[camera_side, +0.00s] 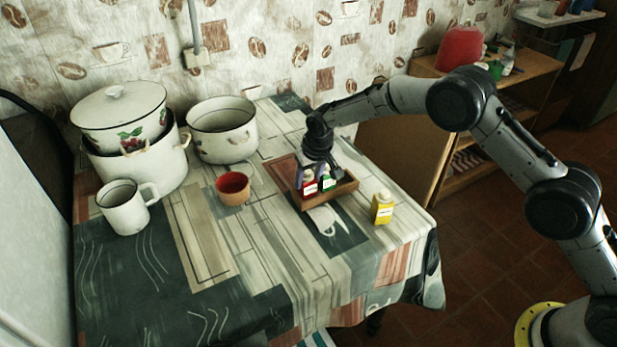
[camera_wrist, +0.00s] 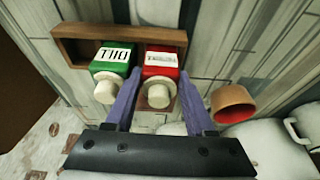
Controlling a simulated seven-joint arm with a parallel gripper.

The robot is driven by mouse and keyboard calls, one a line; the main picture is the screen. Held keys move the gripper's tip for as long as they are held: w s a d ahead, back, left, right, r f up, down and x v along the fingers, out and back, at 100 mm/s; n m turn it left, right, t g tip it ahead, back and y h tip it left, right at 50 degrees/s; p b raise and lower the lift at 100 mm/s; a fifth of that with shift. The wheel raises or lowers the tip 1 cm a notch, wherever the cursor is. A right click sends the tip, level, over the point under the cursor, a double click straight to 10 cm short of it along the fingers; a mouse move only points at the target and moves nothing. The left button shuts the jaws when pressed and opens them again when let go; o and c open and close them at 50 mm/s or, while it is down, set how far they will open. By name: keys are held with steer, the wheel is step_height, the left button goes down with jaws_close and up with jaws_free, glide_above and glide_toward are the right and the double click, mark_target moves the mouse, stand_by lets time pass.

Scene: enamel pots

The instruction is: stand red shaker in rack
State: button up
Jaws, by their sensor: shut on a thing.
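The red shaker (camera_wrist: 160,66) with a white label and cream cap is upright between the purple fingers of my gripper (camera_wrist: 158,92) in the wrist view. It also shows in the side view (camera_side: 309,186), under my gripper (camera_side: 317,175). My gripper is shut on it. The wooden rack (camera_wrist: 82,50) is a shallow tray, also seen in the side view (camera_side: 333,201). The red shaker is at one end of the rack, beside the green shaker (camera_wrist: 112,65). Whether its base rests on the rack floor is hidden.
A yellow shaker (camera_side: 382,208) stands on the table right of the rack. A brown bowl (camera_side: 233,190) stands to its left. A white mug (camera_side: 125,209), a lidded pot (camera_side: 135,165) and an open pot (camera_side: 222,139) stand further left. The table front is clear.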

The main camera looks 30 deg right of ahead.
steer(key=o, duration=1.3)
steer(key=shift+f, duration=0.1)
steer(key=shift+c, duration=0.2)
steer(key=shift+s+d, duration=0.1)
